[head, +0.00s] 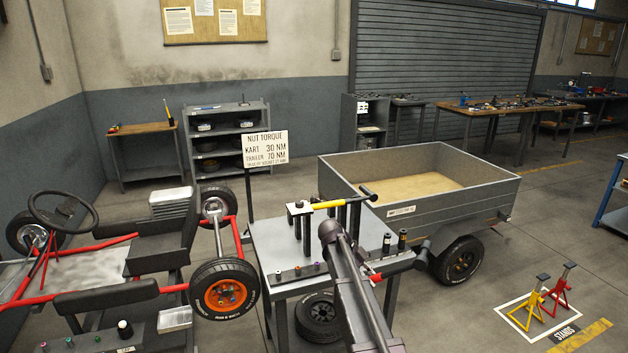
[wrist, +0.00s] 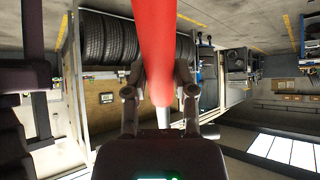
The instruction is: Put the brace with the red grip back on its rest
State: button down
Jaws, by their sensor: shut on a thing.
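The brace with the red grip (wrist: 156,45) is held in my gripper (wrist: 159,85). In the wrist view the red grip runs up between the two fingers, with a pale shaft below it. In the head view a small part of the red grip (head: 376,278) shows at the table's right front edge, beside my gripper (head: 402,264). A rest with dark upright posts (head: 307,230) stands on the grey table (head: 262,240). A brace with a yellow grip (head: 327,204) lies across its top. My arm hides part of the rest and the table.
Several sockets (head: 298,271) stand along the table's front left, and dark ones (head: 402,239) at its right. A torque sign (head: 265,149) rises behind. A red-framed kart (head: 120,265) stands left, a grey trailer (head: 440,210) right. Floor is free between the trailer and the axle stands (head: 560,290).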

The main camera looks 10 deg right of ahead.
jog(key=shift+r+p, duration=1.25)
jog(key=shift+r, duration=0.55)
jog(key=shift+d, duration=0.1)
